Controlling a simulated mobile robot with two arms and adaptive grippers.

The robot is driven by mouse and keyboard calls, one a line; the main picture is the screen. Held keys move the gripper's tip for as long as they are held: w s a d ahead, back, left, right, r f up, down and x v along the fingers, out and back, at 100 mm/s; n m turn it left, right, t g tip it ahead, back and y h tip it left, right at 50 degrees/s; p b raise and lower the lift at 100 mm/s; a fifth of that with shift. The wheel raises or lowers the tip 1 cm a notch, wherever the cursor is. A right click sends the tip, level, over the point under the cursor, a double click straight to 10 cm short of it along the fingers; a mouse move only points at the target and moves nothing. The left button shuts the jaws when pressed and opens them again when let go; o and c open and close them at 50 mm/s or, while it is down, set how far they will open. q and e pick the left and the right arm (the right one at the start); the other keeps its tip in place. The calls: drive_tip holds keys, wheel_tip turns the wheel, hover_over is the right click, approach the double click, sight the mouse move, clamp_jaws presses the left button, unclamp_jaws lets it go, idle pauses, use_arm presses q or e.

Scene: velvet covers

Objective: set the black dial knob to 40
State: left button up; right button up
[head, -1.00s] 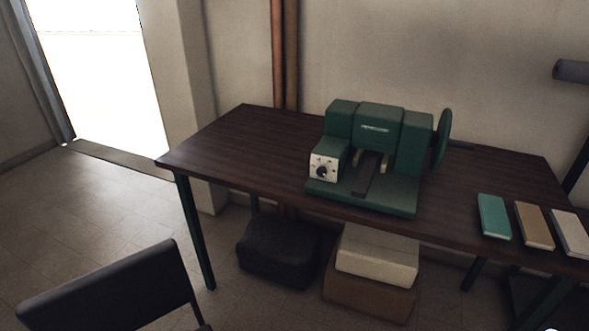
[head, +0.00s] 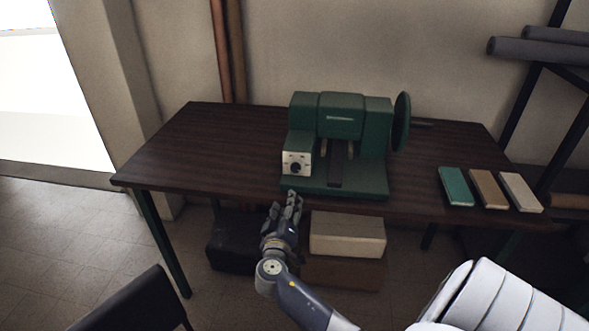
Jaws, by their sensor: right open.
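The black dial knob (head: 295,168) sits on a pale square dial plate (head: 288,158) on the front left of the green machine (head: 341,117). The machine stands on the dark wooden table. The dial marks are too small to read. My right gripper (head: 286,203) is open and empty, at the table's front edge, below the knob in the picture and apart from it. Its arm comes in from the lower right. My left gripper is not in view.
The table (head: 225,140) has free room left of the machine. Teal (head: 456,187), tan (head: 488,189) and cream (head: 521,192) blocks lie at its right. Boxes (head: 347,234) stand under the table. A dark chair (head: 135,306) is at lower left. Grey rolls (head: 535,50) hang at right.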

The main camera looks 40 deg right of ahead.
drive_tip(key=m+h, duration=0.1)
approach(295, 170)
drive_tip(key=p+x, duration=0.2)
drive_tip(key=x, duration=0.5)
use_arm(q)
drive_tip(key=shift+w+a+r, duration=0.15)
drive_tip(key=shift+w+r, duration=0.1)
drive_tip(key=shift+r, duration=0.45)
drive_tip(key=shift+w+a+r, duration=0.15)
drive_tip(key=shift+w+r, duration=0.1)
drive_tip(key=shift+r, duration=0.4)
use_arm(e)
drive_tip(key=shift+x, duration=1.1)
drive_tip(key=c, duration=1.1)
